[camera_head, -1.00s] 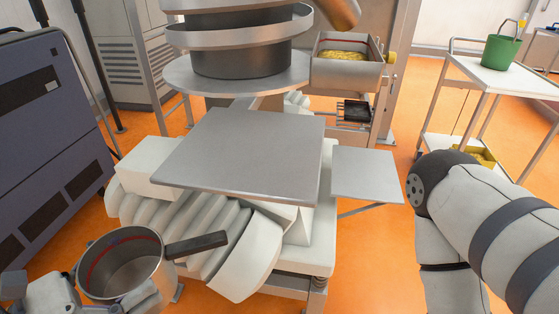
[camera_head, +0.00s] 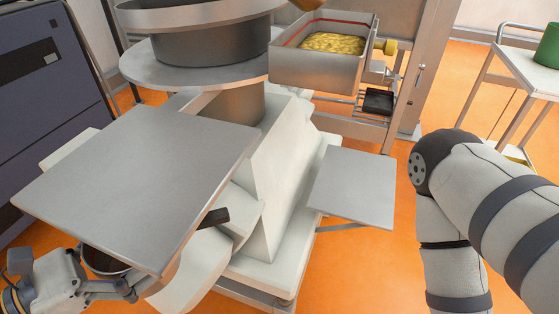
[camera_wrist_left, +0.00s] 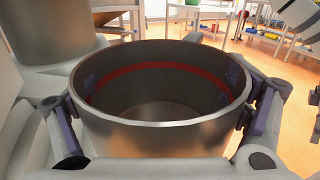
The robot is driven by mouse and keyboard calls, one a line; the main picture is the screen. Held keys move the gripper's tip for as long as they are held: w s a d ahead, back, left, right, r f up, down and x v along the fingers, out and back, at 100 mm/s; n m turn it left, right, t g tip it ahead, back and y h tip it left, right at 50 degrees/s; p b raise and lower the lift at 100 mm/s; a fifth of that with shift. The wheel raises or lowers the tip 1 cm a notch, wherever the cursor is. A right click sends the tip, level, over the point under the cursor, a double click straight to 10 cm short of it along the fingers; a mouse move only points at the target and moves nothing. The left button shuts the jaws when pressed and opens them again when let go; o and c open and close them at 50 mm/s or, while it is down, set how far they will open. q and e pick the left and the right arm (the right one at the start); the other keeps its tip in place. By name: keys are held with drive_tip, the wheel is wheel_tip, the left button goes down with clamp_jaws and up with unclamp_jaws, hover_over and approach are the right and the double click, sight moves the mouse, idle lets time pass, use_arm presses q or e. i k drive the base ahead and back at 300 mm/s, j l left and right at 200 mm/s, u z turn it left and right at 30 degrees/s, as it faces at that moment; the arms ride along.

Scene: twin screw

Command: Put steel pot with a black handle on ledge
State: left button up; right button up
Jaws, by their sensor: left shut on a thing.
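The steel pot (camera_head: 103,264) is at the lower left in the head view, mostly hidden beneath the large grey plate. Its black handle (camera_head: 213,218) sticks out past the plate's right edge. My left gripper (camera_wrist_left: 163,140) is shut on the pot, with a finger on each side of its wall. In the wrist view the pot (camera_wrist_left: 160,128) is upright and looks empty, with a red line inside. Two flat surfaces could be the ledge: the large grey plate (camera_head: 150,175) and the smaller grey shelf (camera_head: 353,185) to its right. My right gripper is outside the view.
A round machine with a metal disc (camera_head: 195,68) stands behind the plate. A steel bin (camera_head: 320,65) of yellow material is at the back. A white trolley (camera_head: 530,75) with a green bucket is at the right. Both flat surfaces are clear.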

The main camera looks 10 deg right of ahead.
sight(362, 175)
drive_tip(key=i+l+u, duration=0.2)
drive_tip(key=l, duration=0.5)
drive_tip(key=l+u, duration=0.15)
drive_tip(key=l, duration=0.55)
drive_tip(key=i+l+u, duration=0.2)
drive_tip(key=l, duration=0.55)
drive_tip(key=i+l+u, duration=0.2)
drive_tip(key=l, duration=0.45)
drive_tip(key=l+u, duration=0.2)
drive_tip(key=l, duration=0.4)
drive_tip(key=k, duration=0.05)
